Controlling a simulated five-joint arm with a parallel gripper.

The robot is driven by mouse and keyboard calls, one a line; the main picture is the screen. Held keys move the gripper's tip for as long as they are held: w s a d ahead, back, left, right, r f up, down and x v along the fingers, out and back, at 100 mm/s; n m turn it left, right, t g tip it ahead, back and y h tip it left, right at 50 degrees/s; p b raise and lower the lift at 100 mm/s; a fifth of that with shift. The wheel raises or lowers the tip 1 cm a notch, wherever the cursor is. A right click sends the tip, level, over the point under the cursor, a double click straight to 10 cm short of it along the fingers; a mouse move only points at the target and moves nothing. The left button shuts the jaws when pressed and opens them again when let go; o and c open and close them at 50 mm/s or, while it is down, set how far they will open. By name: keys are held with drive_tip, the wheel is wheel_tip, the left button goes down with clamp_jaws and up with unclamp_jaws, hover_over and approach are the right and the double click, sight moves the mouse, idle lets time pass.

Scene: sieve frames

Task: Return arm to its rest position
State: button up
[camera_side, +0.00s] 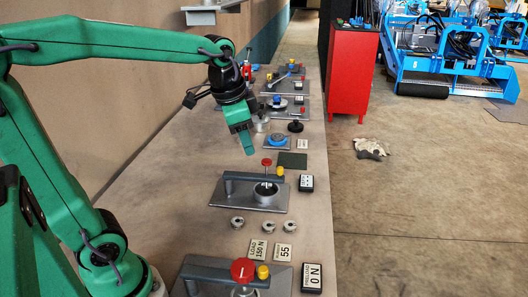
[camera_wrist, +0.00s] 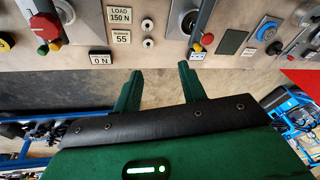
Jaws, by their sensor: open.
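My gripper (camera_side: 249,146) hangs in the air over the bench (camera_side: 170,185) in the side view, pointing down and a little to the right. The bench lies beyond the fingertips there, with floor directly behind the fingers. My arm is raised and bent, reaching from the left. No rest cradle or marker is visible.
A near fixture with a red knob (camera_side: 243,270) stands beside a "LOAD 150 N" card (camera_side: 258,249). Several small metal pieces (camera_side: 237,223) lie between the two fixtures. More devices fill the far bench. A red cabinet (camera_side: 352,72) stands right of the bench, on open floor.

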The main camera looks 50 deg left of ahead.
drive_tip(key=s+d+f+n+t, duration=0.2)
drive_tip(key=s+n, duration=0.2)
drive_tip(key=s, duration=0.7)
drive_tip(key=shift+s+d+f+n, duration=0.3)
drive_tip(key=shift+n, duration=0.1)
